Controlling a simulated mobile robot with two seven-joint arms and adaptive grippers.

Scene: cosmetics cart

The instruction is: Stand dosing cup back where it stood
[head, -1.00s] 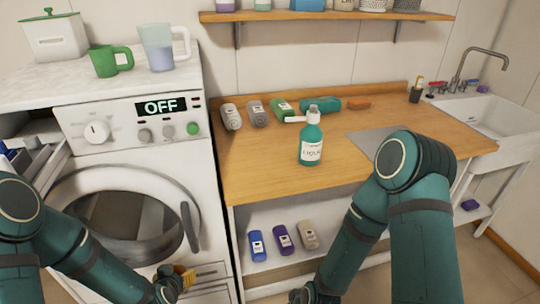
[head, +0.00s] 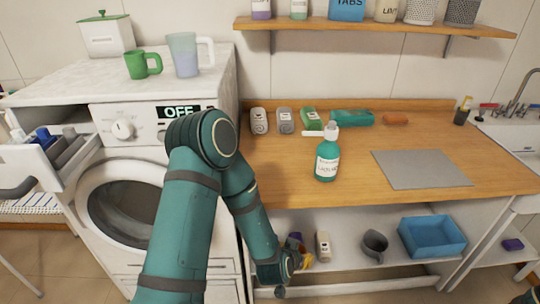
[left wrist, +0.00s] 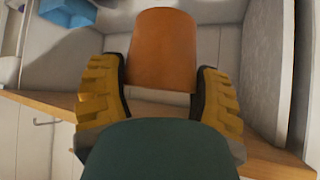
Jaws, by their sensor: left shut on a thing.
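My left gripper (head: 302,262) is low in front of the cart's lower shelf in the head view, beside a beige bottle. In the left wrist view its yellow fingers (left wrist: 163,95) are shut on an orange tapered cup, which I take to be the dosing cup (left wrist: 165,48). In the head view the cup is too small to make out clearly.
A teal pump bottle (head: 327,160) stands on the wooden top above, near a grey mat (head: 420,169). The washing machine (head: 120,207) is at the left.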

